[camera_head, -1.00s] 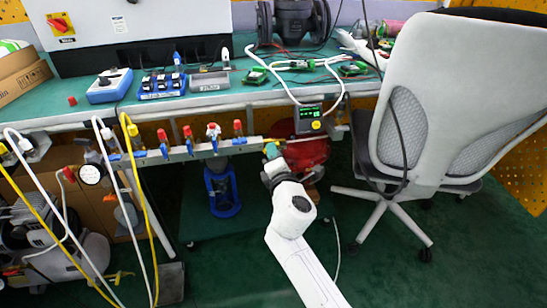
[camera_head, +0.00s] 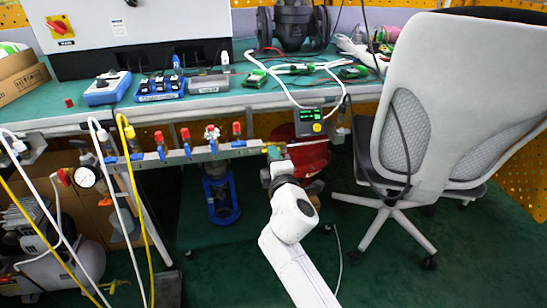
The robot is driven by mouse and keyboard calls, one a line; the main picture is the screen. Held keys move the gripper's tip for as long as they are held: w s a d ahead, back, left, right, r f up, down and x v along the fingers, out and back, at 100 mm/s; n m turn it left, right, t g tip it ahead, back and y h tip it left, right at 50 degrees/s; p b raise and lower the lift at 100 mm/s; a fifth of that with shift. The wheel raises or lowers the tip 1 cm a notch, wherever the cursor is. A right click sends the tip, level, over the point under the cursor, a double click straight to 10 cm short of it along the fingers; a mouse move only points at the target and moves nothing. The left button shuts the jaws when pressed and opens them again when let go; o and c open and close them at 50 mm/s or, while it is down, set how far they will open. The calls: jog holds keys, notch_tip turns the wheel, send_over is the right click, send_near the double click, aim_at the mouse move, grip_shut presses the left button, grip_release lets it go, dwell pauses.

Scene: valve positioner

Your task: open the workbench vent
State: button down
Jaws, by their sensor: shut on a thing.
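A grey pipe manifold (camera_head: 207,153) runs along the front of the workbench, under its edge. It carries several valves with red handles (camera_head: 236,128). The fingers are small and partly hidden by my wrist, so the exact grip and the fitting's angle are hard to see.
The green bench top (camera_head: 240,100) is above my gripper. A small box with a lit green display (camera_head: 309,122) hangs close to its upper right. A red rounded object (camera_head: 308,157) is behind it. An office chair (camera_head: 405,130) stands at right. Hoses (camera_head: 135,190) hang at left.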

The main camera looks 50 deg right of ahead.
jog(key=shift+f, duration=0.1)
jog(key=c, duration=1.2)
grip_release()
jog(key=v, duration=1.1)
jog(key=shift+p, duration=0.3)
